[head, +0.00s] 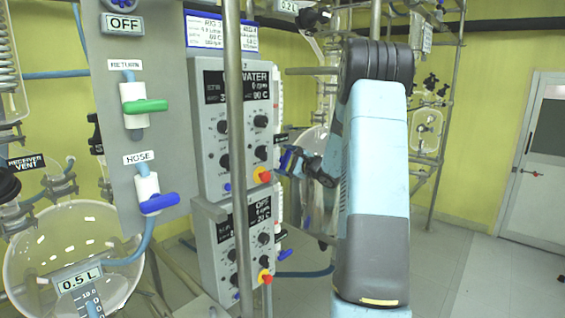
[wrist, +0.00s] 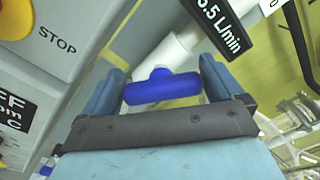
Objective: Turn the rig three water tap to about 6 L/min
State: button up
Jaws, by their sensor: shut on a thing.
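A blue tap handle (wrist: 162,88) on a white pipe fitting sits between the two blue fingers of my gripper (wrist: 160,88) in the wrist view. My gripper is shut on this handle, which lies crosswise between the fingers. A black flow label (wrist: 222,25) beside it ends in ".5 L/min"; its first digit is partly cut off. In the head view my gripper (head: 291,161) is at the right side of the grey control box (head: 205,150) with the "WATER" display. The handle is mostly hidden there by the gripper.
A red and yellow stop button (wrist: 18,18) is close to the gripper. A second control box (head: 215,265) stands below. A metal post (head: 234,130) crosses in front. A panel with a green RETURN valve (head: 144,106) and blue HOSE valve (head: 158,203) is at left.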

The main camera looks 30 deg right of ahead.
jog(key=shift+a+f+n, duration=0.3)
jog(key=shift+n, duration=0.3)
jog(key=shift+f, duration=0.1)
jog(key=o, duration=0.7)
jog(key=shift+s, duration=0.1)
jog(key=shift+d, duration=0.1)
jog(key=v, duration=1.3)
jog(key=shift+s+d+r, duration=0.2)
jog(key=shift+s, duration=0.1)
